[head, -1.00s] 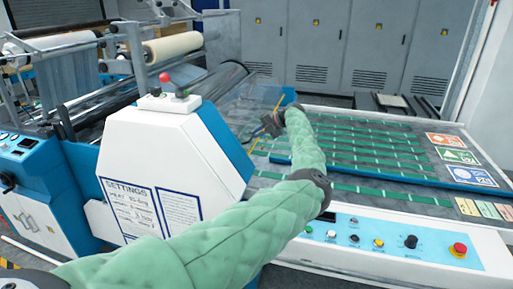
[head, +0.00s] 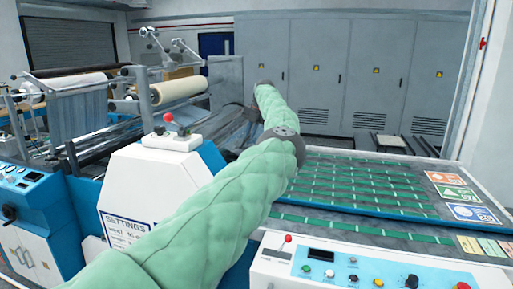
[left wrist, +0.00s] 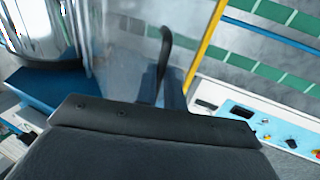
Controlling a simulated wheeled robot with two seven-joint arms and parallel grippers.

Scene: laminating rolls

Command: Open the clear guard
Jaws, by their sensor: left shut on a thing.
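The clear guard (left wrist: 125,50) shows in the left wrist view as a see-through sheet with a yellow edge bar (left wrist: 206,40). A black curved handle (left wrist: 165,45) stands at its edge. My left gripper (left wrist: 160,92) is shut on the handle; the grip itself is partly hidden by the gripper body. In the head view my green padded left arm reaches up and away past the machine. Its wrist covers the left gripper and most of the guard there, so the guard's opening angle cannot be told. My right gripper is not in view.
The white machine housing (head: 155,190) with a red-knobbed lever stands left of my arm. The feed table (head: 370,190) with green belts lies to the right, behind a button panel (head: 340,272). Film rolls (head: 180,90) are at the back left. Grey cabinets (head: 360,75) line the wall.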

